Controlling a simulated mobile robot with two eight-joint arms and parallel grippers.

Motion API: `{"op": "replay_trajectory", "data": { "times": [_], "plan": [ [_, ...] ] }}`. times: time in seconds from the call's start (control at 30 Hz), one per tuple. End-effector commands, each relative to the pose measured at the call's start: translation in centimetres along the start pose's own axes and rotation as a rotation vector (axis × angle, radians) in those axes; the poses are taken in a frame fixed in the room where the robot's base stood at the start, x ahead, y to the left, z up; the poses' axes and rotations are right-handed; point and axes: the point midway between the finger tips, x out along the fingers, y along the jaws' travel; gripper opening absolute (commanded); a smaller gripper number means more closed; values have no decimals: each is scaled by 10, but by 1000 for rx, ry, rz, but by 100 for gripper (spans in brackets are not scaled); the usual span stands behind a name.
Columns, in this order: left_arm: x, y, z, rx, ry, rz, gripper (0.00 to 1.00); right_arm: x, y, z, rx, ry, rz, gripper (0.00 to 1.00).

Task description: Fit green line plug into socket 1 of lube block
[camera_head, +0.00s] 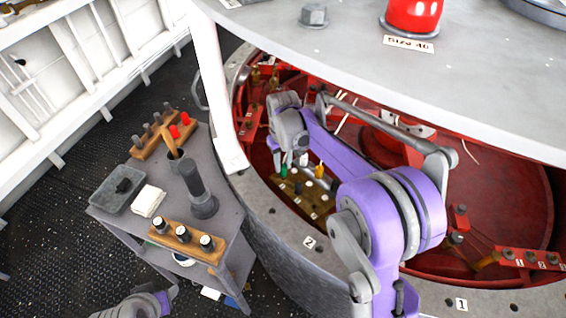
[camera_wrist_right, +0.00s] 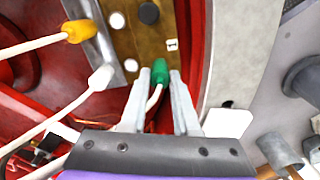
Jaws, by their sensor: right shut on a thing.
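The green line plug (camera_wrist_right: 160,72) is between the fingertips of my right gripper (camera_wrist_right: 158,88), which is shut on it. A pale line trails from the plug back between the fingers. The brown lube block (camera_wrist_right: 140,40) lies just beyond, with a "1" label (camera_wrist_right: 171,44) close to the plug's tip. I cannot tell whether the tip touches the block or sits in a socket. In the head view the right gripper (camera_head: 291,157) is over the left end of the lube block (camera_head: 303,194), with the green plug (camera_head: 283,171) below it. My left gripper's jaws do not show.
A yellow plug (camera_wrist_right: 78,31) and a white plug (camera_wrist_right: 101,77) with pale lines are beside the block. The pit's grey rim (camera_head: 290,235) and the overhead deck (camera_head: 470,75) bound the space. A grey cart (camera_head: 225,222) with tools stands left.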

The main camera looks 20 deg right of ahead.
Motion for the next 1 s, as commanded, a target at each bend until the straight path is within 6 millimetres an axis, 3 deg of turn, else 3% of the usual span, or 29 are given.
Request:
{"op": "replay_trajectory", "data": {
  "times": [1.0],
  "plan": [
    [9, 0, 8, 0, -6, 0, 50, 16, 0, 0, 0, 0, 0, 0]
  ]
}}
